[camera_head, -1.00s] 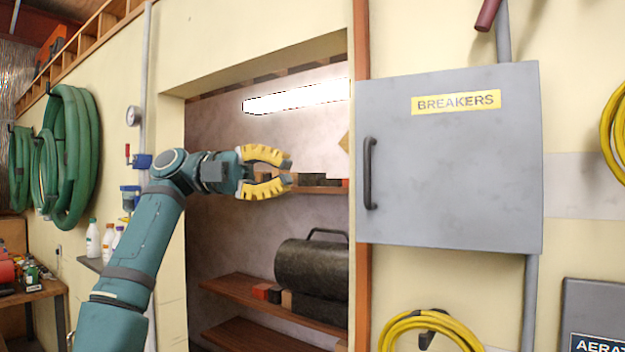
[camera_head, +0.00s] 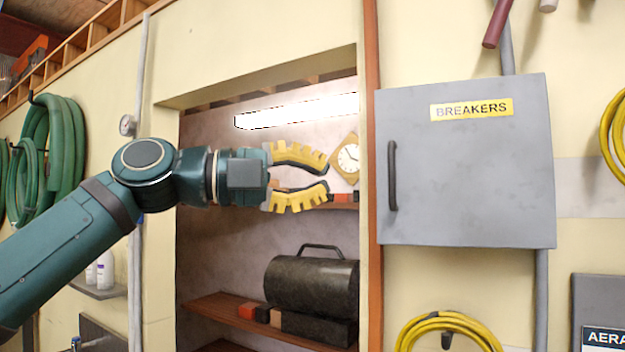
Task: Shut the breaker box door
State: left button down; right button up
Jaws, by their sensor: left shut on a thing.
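The grey breaker box door (camera_head: 470,180) is on the cream wall at the right, with a yellow BREAKERS label (camera_head: 471,109) near its top. Its dark upright handle (camera_head: 392,175) is by its left edge. The door's face is toward me, and I see no inside of the box; whether it is fully flush I cannot tell. My left gripper (camera_head: 327,176) is left of the handle, apart from it in the picture. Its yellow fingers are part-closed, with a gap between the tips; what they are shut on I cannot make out. My right gripper is out of view.
Behind the left gripper is a wall recess with shelves, a black cylinder (camera_head: 312,279) and a clock (camera_head: 348,158). An orange-brown post (camera_head: 371,60) stands between recess and door. A yellow hose coil (camera_head: 447,322) hangs below the door, and a dark red bar (camera_head: 497,23) juts above.

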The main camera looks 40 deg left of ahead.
pick_arm(q)
jog(key=w+d, duration=0.1)
jog(key=w, duration=0.2)
jog(key=w+d, duration=0.1)
jog(key=w, duration=0.3)
jog(key=w+d+p, duration=0.1)
jog(key=w, duration=0.2)
jog(key=shift+w+d, duration=0.2)
jog(key=shift+d, duration=0.1)
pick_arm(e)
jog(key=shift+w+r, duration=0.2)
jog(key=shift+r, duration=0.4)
pick_arm(q)
jog(key=shift+a, duration=0.1)
